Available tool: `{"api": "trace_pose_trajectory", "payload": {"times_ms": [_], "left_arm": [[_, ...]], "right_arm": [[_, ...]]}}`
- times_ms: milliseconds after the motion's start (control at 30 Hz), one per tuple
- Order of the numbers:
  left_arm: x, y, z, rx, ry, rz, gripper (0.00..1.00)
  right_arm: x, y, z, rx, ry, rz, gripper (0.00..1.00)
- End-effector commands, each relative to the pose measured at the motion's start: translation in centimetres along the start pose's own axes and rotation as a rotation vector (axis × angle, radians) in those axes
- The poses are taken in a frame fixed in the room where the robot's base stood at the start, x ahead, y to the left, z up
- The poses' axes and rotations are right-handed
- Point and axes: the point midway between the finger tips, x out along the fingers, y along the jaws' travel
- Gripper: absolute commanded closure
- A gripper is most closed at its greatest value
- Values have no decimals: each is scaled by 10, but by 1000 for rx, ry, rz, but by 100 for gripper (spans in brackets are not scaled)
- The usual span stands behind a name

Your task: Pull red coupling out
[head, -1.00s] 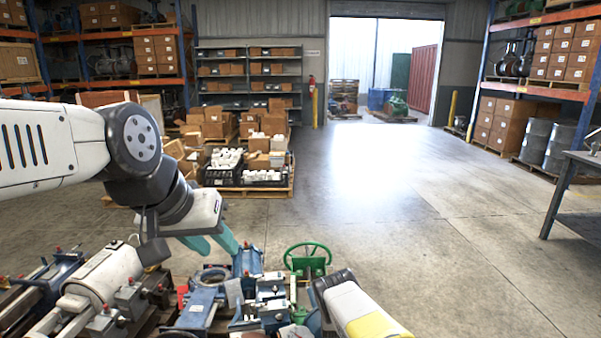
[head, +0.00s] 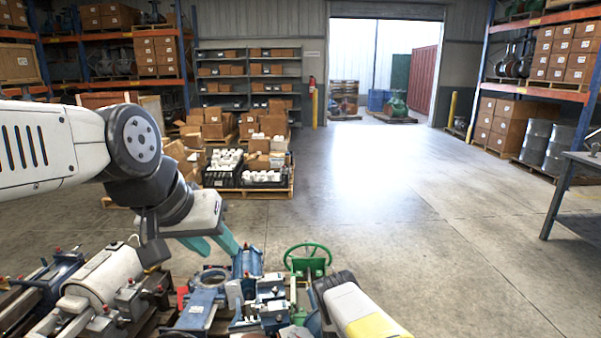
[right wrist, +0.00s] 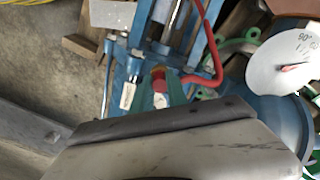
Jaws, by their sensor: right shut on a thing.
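The red coupling (right wrist: 159,79) shows in the right wrist view as a small red piece on blue machinery. The teal fingertips of my right gripper (right wrist: 160,93) are at it, one on each side, and are shut on it. Its lower part is hidden between the fingers. In the head view my right wrist shows at the bottom centre, and its fingers cannot be made out. My left gripper (head: 212,243) hangs above the machine parts in the head view. Its two teal fingers are apart, with nothing between them.
A red hose (right wrist: 212,62) curves close beside the coupling, and a white round dial (right wrist: 283,62) is to the right. A green handwheel (head: 307,261) stands among the blue machine parts. The floor to the right is clear up to a metal table (head: 562,195).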

Motion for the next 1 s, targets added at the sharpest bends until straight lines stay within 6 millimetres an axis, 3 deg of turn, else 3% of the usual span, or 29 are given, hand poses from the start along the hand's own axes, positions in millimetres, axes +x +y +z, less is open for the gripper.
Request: {"api": "trace_pose_trajectory", "payload": {"times_ms": [267, 1000], "left_arm": [[0, 0, 0, 0, 0, 0, 64], [0, 0, 0, 0, 0, 0, 64]], "right_arm": [[-1, 0, 0, 0, 0, -1, 100], [-30, 0, 0, 1, 0, 0, 100]]}}
